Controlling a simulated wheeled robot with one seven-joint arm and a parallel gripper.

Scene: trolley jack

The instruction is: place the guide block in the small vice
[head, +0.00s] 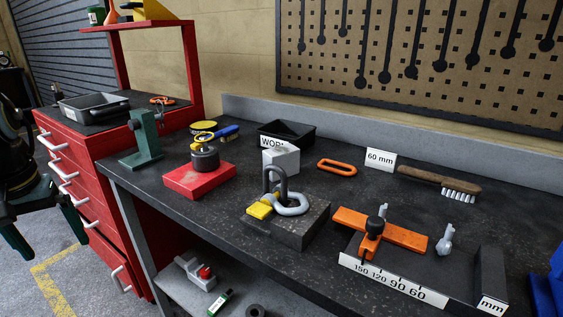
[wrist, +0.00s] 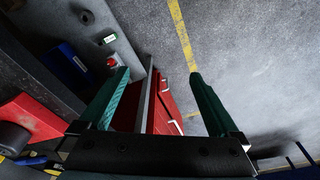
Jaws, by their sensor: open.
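My gripper (head: 48,243) hangs over the floor at the far left in the head view, left of the bench and in front of the red cabinet. In the wrist view its two green fingers (wrist: 159,75) are wide apart with nothing between them. A small grey vice-like device (head: 196,273) with a red part sits on the lower shelf; part of it also shows in the wrist view (wrist: 114,62). A pale grey block (head: 283,160) stands on the bench top behind the shackle; it may be the guide block, but I cannot tell for sure.
On the bench (head: 120,172) are a red block (head: 183,182) bearing a dark cylinder, a dark block (head: 305,232) with a shackle, a green stand (head: 146,140), a black tray (head: 292,129) and an orange clamp piece (head: 402,237). The red cabinet (head: 95,165) stands left.

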